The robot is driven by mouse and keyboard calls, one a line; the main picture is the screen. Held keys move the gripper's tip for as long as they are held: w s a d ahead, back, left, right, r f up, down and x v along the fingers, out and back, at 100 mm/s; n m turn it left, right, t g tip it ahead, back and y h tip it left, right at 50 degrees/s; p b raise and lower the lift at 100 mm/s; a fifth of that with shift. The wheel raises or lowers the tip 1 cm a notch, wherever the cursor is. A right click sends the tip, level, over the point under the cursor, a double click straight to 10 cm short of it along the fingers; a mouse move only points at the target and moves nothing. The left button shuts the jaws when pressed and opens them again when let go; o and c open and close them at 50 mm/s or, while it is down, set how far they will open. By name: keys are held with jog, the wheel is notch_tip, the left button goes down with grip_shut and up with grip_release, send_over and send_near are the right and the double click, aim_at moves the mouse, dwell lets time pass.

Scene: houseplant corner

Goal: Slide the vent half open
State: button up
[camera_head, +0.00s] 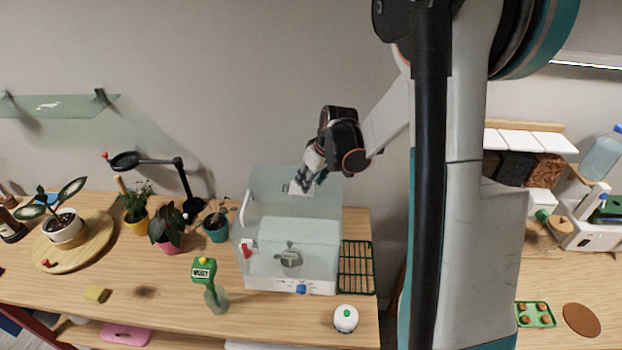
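A clear-walled box with a white base (262,282) stands near the right end of the wooden table. A blue knob (301,288) is on its front base, and a red piece (246,249) is at its left side. A clear panel (265,185) rises at the back of the box. I cannot tell which part is the vent or how far open it is. My gripper (300,187) is in front of or over this panel, fingers pointing down; contact is unclear. Its fingers are too small to tell whether they are open or shut. A small grey-green object (289,256) shows inside the box.
A green wire rack (356,267) lies right of the box, with a white round device (345,318) in front. A spray bottle (213,290) stands front left. Potted plants (169,232) and a black lamp (185,182) stand left. The front middle of the table is mostly clear.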

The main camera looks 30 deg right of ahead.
jog(key=v, duration=1.2)
jog(key=shift+w, duration=0.1)
dwell(0.4)
